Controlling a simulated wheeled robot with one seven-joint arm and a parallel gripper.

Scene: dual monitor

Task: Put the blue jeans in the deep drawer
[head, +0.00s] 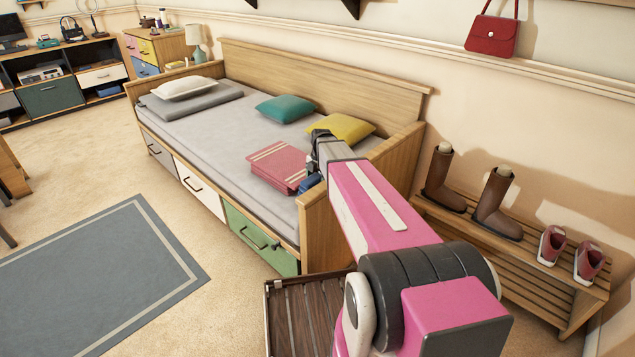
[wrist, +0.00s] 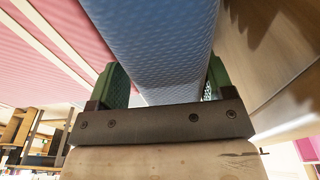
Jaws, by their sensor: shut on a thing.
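The blue jeans (wrist: 158,40) fill the middle of the wrist view as a folded blue textured bundle. My gripper (wrist: 165,82) is shut on them, with a green-padded finger on each side. Under the bed are a green drawer (head: 262,240), a white drawer (head: 200,188) and a grey drawer (head: 160,153), all closed. I cannot tell which drawer is the deep one.
Folded pink striped cloth (head: 278,166) lies on the bed (head: 215,125) beside the jeans. The bed's wooden end board (head: 318,235) stands close by. A shoe rack (head: 530,260) is at right, a dark slatted piece (head: 300,315) in front.

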